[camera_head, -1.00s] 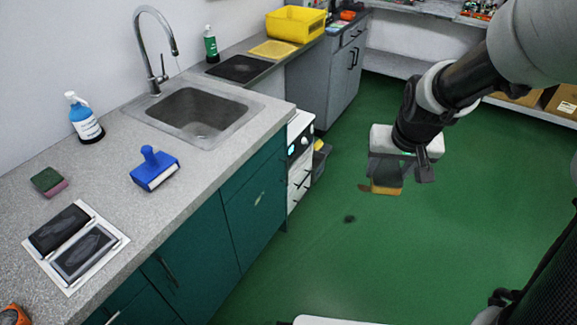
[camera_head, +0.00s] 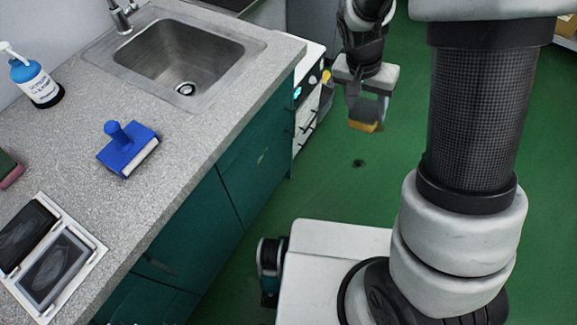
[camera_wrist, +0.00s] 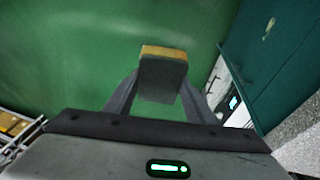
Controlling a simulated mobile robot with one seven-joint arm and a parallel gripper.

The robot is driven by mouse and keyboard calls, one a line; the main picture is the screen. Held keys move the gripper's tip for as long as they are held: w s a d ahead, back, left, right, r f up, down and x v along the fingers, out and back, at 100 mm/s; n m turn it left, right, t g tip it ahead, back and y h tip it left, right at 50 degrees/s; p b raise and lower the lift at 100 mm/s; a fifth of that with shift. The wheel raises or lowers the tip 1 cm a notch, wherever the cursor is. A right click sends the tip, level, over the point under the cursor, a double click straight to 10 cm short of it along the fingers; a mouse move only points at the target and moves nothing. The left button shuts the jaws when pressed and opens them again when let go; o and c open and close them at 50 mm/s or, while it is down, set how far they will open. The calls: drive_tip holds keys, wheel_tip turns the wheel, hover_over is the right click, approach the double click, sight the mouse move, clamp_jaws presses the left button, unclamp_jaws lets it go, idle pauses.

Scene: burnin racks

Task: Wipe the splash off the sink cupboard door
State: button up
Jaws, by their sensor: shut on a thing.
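The sink cupboard door (camera_head: 257,172) is dark green, below the grey counter. A small pale splash (camera_head: 262,157) marks its upper part; the splash also shows in the wrist view (camera_wrist: 269,27). My gripper (camera_head: 366,108) is over the green floor, to the right of the cupboard and apart from it. It is shut on a sponge (camera_head: 363,125) with a yellowish edge, and the sponge (camera_wrist: 162,72) sits between both fingers in the wrist view. The sponge's far face is hidden.
A white drawer unit (camera_head: 308,98) stands beyond the cupboard. Green floor lies open right of the cupboard, with a dark spot (camera_head: 358,163).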

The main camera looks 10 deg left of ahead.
drive_tip(key=s+a+f+m+g+y+b, duration=0.2)
drive_tip(key=a+f+m+y+b, duration=0.15)
drive_tip(key=f+m, duration=0.4)
drive_tip(key=s+a+f+m+g+y+b, duration=0.1)
drive_tip(key=a+f+m+g+y+b, duration=0.3)
drive_tip(key=f, duration=0.7)
drive_tip(key=s+a+f+m+g+y+b, duration=0.1)
drive_tip(key=s+a+f+m+y, duration=0.1)
drive_tip(key=a+f+m+y, duration=0.55)
drive_tip(key=w+a+f+m+t+y+b, duration=0.2)
drive_tip(key=w+a+f+m+t+b, duration=0.1)
drive_tip(key=a+f+t, duration=0.4)
drive_tip(key=shift+w+a+f+m+y, duration=0.3)
drive_tip(key=shift+w+a+f+m, duration=0.35)
drive_tip(key=shift+a+m, duration=0.55)
drive_tip(key=shift+w+a+b, duration=0.2)
drive_tip(key=shift+a, duration=0.25)
drive_tip(key=shift+w+a+b, duration=0.2)
drive_tip(key=shift+a, duration=0.25)
